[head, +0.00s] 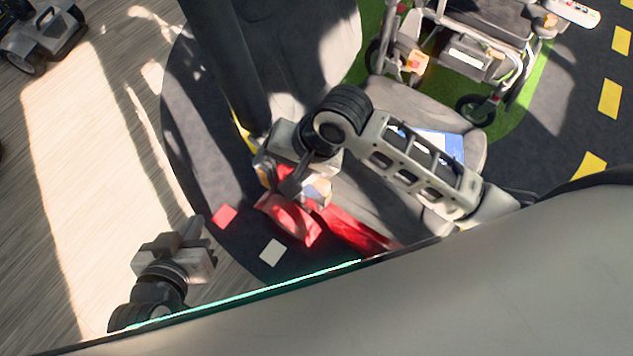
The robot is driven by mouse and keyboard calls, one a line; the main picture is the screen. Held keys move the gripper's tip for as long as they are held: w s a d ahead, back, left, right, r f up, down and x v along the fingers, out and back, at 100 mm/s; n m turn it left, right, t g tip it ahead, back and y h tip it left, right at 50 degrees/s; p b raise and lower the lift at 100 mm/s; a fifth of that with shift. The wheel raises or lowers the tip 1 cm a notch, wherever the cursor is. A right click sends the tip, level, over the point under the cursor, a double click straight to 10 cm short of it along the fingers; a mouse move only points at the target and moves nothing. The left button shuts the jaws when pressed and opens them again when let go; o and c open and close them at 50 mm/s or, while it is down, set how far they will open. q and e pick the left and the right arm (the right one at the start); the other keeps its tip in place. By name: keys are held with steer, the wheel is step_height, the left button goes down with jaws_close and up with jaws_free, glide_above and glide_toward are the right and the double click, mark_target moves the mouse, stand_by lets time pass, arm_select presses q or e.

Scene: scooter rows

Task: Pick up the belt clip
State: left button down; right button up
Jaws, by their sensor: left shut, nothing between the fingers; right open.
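I cannot pick out a belt clip for certain. A red folded piece (290,220) lies at the lower middle of the head view, with a red strap (350,232) running to its right. My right gripper (292,188) is just above the red piece and partly covers it. It is open, and contact with the red piece cannot be told. A small beige and blue item (317,190) shows beside its fingers. My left gripper (197,232) is shut and empty at the lower left, apart from the red piece.
A grey seat-like surface (400,95) lies under my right arm, with a blue and white card (447,146) on it. A wheeled scooter (465,50) stands at the upper right. Another wheeled vehicle (42,35) is at the upper left. The wooden floor (75,150) at left is clear.

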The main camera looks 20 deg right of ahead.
steer(key=w+d+r+m+g+h, duration=0.1)
steer(key=d+r+m+g+h, duration=0.25)
steer(key=d+h, duration=0.2)
steer(key=m+b, duration=0.1)
steer(key=b, duration=0.2)
glide_toward(319, 181)
steer(key=shift+t+y, duration=0.25)
steer(key=shift+t, duration=0.2)
step_height(319, 181, down, 6)
steer(key=shift+s+d+r, duration=0.15)
steer(key=shift+s+r, duration=0.05)
step_height(319, 181, down, 4)
steer(key=shift+d+f+b, duration=0.1)
steer(key=shift+f+b, duration=0.1)
steer(key=shift+b, duration=0.35)
steer(key=shift+f, duration=0.25)
steer(key=c, duration=1.1)
arm_select(q)
steer(key=shift+d+f, duration=0.2)
steer(key=shift+f, duration=0.45)
